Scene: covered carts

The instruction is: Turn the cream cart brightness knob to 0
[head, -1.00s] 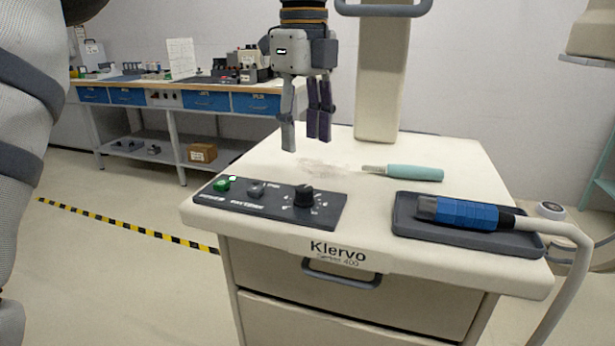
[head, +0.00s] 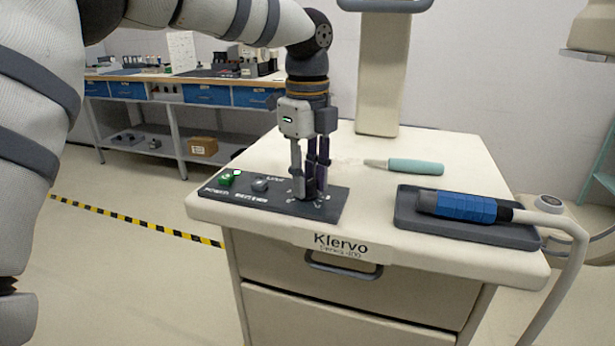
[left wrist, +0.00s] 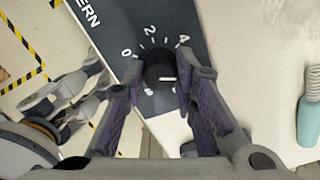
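The cream cart (head: 440,255) carries a dark control panel (head: 225,192) on its front left top. In the left wrist view the round black brightness knob (left wrist: 160,68) sits within a dial marked 0, 2, 4 and more. A pale line on the knob points right, away from the 0. My left gripper (left wrist: 160,85) points down over the knob, with one finger on each side and no clear gap. In the head view its fingers (head: 309,190) hide the knob. My right gripper (left wrist: 98,78) shows at the left of the wrist view, fingers apart and empty.
A blue-handled probe (head: 465,207) lies in a grey tray (head: 415,232) at the cart's right. A teal-handled tool (head: 415,167) lies behind the panel. The cart's post (head: 383,90) rises at the back. A green button (head: 227,178) is on the panel's left.

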